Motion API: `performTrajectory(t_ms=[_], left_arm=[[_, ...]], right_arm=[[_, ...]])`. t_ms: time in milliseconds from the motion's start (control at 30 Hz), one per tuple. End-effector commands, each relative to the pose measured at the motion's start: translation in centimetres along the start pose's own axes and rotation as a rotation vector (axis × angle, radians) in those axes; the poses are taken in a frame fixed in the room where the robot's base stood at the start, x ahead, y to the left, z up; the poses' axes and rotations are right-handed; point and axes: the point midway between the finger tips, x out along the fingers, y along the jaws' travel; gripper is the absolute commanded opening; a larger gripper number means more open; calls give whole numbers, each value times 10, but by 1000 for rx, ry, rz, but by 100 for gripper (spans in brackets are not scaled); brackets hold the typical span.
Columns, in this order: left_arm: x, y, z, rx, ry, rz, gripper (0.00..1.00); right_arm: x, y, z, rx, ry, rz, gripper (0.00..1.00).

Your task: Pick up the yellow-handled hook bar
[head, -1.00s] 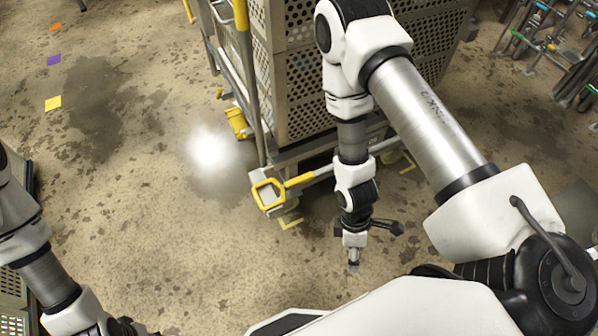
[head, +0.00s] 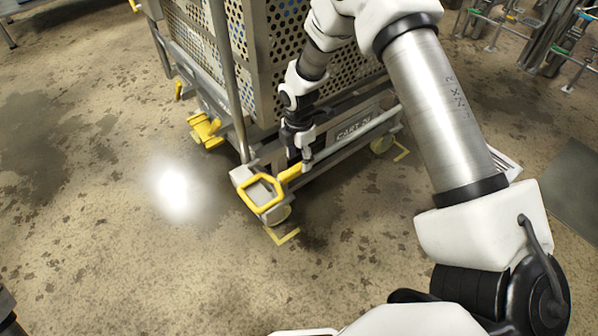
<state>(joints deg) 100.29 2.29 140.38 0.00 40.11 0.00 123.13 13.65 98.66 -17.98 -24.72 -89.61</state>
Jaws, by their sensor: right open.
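The hook bar has a yellow loop handle (head: 262,193) at the front corner of the cart. A short yellow length follows the loop, then a grey bar (head: 352,137) runs up and right along the cart's lower edge. My right gripper (head: 306,163) is open at the bar, near where the yellow part meets the grey. Its fingers are small in the picture, and I cannot tell whether they touch the bar or straddle it. The bar's far end, with any hook, is not clear. My left gripper is out of view.
A perforated metal cart (head: 270,84) stands behind the bar, with a yellow pedal-like part (head: 206,130) at its left side. Metal racks (head: 530,35) stand at the upper right. The floor in front and to the left is clear.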

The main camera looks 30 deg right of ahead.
Motion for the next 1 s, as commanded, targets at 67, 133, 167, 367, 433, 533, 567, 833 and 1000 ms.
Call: performTrajectory(t_ms=[67,133,167,367,433,533,567,833,1000], left_arm=[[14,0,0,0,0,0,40],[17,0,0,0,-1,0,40],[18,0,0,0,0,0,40],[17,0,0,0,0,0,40],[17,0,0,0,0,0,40],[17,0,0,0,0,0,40],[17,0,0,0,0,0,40],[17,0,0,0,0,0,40],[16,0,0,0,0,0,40]], right_arm=[[22,0,3,1,1,-2,54],[33,0,3,0,0,-3,54],[36,0,3,0,0,-2,54],[39,0,3,0,0,-1,54],[38,0,3,0,0,-1,47],[39,0,3,0,0,-1,12],[39,0,3,1,0,-1,1],[38,1,3,1,0,0,0],[36,1,3,1,0,0,0]])
